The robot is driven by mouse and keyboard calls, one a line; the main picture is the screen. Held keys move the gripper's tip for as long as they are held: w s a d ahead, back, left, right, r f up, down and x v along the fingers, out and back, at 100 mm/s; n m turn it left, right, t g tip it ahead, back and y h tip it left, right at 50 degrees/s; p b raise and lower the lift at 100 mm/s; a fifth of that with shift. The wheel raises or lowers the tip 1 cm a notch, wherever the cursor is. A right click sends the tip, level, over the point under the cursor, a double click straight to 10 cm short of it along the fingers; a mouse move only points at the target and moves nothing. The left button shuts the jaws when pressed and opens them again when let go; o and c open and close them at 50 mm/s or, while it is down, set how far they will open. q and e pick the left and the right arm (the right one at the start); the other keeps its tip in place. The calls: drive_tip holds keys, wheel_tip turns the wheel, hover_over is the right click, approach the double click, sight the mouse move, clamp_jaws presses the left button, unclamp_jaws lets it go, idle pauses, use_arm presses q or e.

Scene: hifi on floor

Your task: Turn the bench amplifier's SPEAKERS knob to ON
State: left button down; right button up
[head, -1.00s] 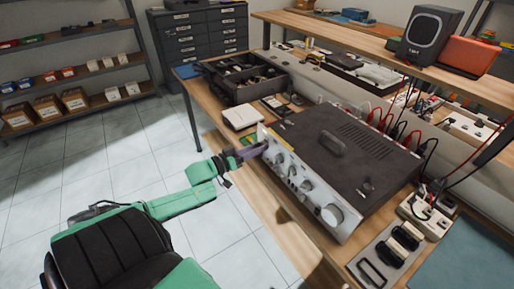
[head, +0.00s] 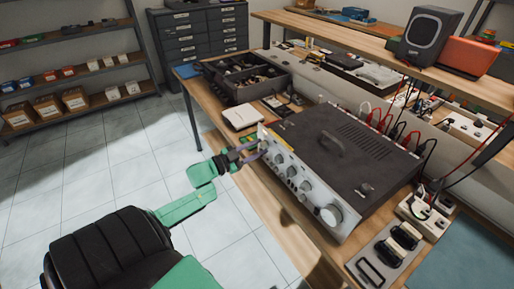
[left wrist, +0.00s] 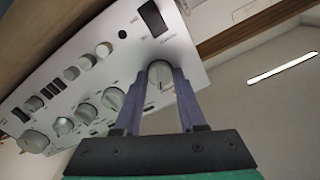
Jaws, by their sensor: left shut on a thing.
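The bench amplifier (head: 335,165) stands on the wooden bench, its silver front panel facing lower left. My left gripper (head: 258,150) is at the far-left end of that panel. In the left wrist view, the purple fingers of my left gripper (left wrist: 163,80) are shut on a small grey knob (left wrist: 160,70), one finger on each side. The lettering by this knob is too blurred to read, and so is its exact setting. Several other knobs, the largest (left wrist: 34,141) among them, sit along the front panel (left wrist: 85,62). My right gripper is not in view.
A dark parts tray (head: 240,78) and a white box (head: 242,117) stand beyond the amplifier's left end. A power strip (head: 422,216) and a dark-handled rack (head: 388,252) lie to its right. Red and black cables run behind. Floor before the bench is clear.

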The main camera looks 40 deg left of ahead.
use_arm(q)
drive_tip(key=shift+m, duration=0.6)
drive_tip(key=shift+c, duration=2.4)
unclamp_jaws()
drive_tip(key=shift+s, duration=0.1)
drive_tip(key=v, duration=1.4)
drive_tip(key=shift+s+b, duration=0.2)
drive_tip(key=shift+b, duration=0.1)
